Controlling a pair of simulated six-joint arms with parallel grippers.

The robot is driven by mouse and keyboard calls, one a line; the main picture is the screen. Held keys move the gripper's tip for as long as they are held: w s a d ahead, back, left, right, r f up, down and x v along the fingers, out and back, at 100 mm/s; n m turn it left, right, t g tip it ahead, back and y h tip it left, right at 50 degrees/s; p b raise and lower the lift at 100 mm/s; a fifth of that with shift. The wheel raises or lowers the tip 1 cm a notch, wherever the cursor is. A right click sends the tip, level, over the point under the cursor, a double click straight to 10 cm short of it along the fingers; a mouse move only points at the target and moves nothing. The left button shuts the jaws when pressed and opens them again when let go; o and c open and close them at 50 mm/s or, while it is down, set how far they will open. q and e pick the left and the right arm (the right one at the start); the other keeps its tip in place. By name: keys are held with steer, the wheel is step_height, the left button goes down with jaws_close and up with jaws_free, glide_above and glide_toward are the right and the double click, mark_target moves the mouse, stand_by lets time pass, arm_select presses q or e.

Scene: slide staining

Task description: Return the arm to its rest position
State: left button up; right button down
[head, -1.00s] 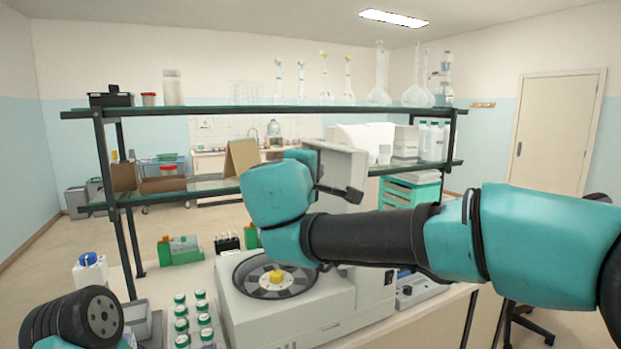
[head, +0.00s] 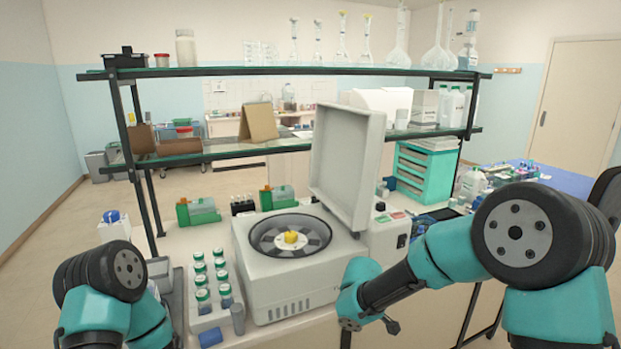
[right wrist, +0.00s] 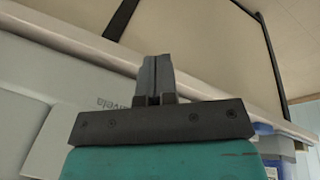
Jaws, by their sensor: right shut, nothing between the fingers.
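My right gripper (head: 385,324) hangs low in front of the bench's front edge, below and right of the centrifuge. In the right wrist view its fingers (right wrist: 157,78) are pressed together with nothing between them. My right arm comes in from the right and is folded back. On the left, only links of my left arm show; its gripper is out of view.
The white centrifuge (head: 285,283) stands on the bench with its lid (head: 347,165) raised. A rack of green-capped bottles (head: 205,318) is left of it. A two-level shelf (head: 290,72) runs behind. Open floor lies right of the bench.

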steer(key=s+d+f+m+y, duration=0.1)
steer(key=s+d+f+m, duration=0.2)
steer(key=s+f, duration=0.5)
steer(key=s+d+f+m+g+y, duration=0.1)
steer(key=s+d+f+m, duration=0.3)
steer(key=s+f+m, duration=0.2)
steer(key=s+d+f+m+g+y, duration=0.1)
steer(key=s+d+f+m, duration=0.3)
steer(key=s+f, duration=0.6)
steer(key=shift+f+y, duration=0.4)
steer(key=shift+f, duration=0.2)
